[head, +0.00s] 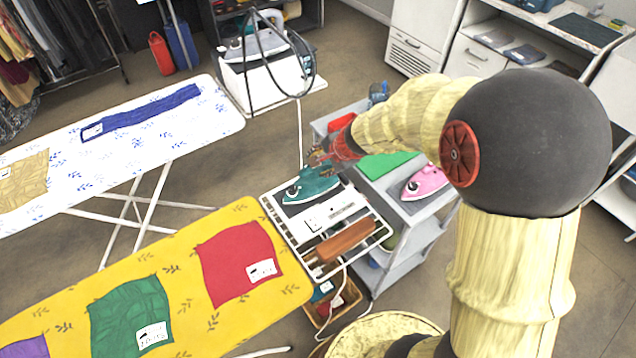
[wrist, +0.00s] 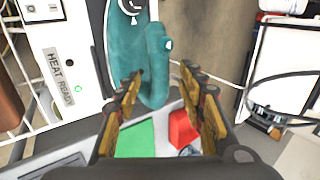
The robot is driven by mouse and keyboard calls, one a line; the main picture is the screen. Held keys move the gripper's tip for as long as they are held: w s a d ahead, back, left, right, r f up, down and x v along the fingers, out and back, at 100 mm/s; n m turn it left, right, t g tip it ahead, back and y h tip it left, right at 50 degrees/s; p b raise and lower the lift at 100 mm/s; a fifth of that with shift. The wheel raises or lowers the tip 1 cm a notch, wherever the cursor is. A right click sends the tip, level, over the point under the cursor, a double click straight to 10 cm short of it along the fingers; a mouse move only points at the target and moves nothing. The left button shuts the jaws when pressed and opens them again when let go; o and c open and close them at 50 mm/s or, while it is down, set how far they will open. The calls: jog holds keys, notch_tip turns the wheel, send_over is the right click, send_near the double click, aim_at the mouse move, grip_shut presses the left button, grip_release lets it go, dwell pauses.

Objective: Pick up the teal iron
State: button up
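The teal iron (head: 308,188) rests on a white ironing station with a wire rack (head: 352,248). My gripper (head: 325,156) is just above and behind the iron in the head view. In the wrist view the iron (wrist: 127,55) fills the upper middle, with its handle end (wrist: 156,62) between and just beyond my fingertips (wrist: 160,80). The fingers are open and apart on either side of the handle end. I cannot tell whether either finger touches it. A "HEAT READY" label (wrist: 60,78) with a green light is beside the iron on the station.
A pink iron (head: 426,181) and a green sheet (head: 386,163) are on the grey cart (head: 401,211). A brown roll (head: 346,240) lies on the rack. A yellow ironing board (head: 200,316) stands at front left. Another iron (head: 257,45) sits on a white unit behind.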

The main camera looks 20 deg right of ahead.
jog(key=shift+x, duration=0.95)
jog(key=shift+c, duration=0.5)
grip_shut()
jog(key=shift+r, duration=0.1)
